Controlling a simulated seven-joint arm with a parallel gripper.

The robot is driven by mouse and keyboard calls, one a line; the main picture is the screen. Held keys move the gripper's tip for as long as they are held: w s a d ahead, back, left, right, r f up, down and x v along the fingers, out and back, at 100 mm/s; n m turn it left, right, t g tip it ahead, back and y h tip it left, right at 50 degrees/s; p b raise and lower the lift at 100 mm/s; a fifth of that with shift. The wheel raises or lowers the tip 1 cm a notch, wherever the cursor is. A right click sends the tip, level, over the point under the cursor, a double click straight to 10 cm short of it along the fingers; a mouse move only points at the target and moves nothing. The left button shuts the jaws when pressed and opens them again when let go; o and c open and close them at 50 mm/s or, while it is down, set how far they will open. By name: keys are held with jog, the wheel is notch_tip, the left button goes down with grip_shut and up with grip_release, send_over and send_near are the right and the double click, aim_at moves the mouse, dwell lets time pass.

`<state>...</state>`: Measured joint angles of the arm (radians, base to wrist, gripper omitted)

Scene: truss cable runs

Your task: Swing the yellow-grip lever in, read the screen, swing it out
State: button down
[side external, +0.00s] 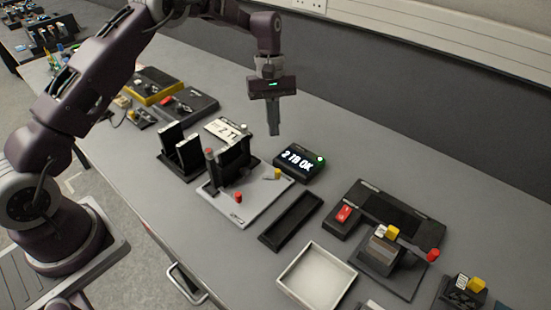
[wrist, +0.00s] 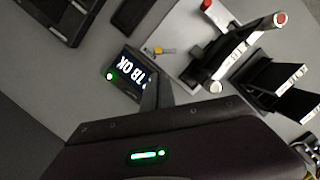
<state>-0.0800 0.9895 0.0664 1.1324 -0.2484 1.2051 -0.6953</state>
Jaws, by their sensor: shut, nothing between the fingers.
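A light grey base plate (side external: 226,208) carries a black upright dock (side external: 233,160). A small lever with a yellow grip (side external: 277,174) is at the plate's right side, near the screen; the yellow grip also shows in the wrist view (wrist: 165,50). The black screen box (side external: 300,160) reads "2 TB OK" in white, with a green light on its corner. In the wrist view the screen (wrist: 134,70) is partly hidden by my fingers. My gripper (side external: 274,133) is shut and empty, raised above the table behind the plate, apart from lever and screen.
Red-tipped parts (side external: 238,197) stand at the plate's front. Black upright slabs (side external: 181,150) and a white "2 TB" card (side external: 232,132) are left of and behind it. A black tray (side external: 291,221) and a white tray (side external: 316,277) lie in front. More devices with red and yellow parts (side external: 392,231) are at right.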

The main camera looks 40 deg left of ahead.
jog(key=x, duration=1)
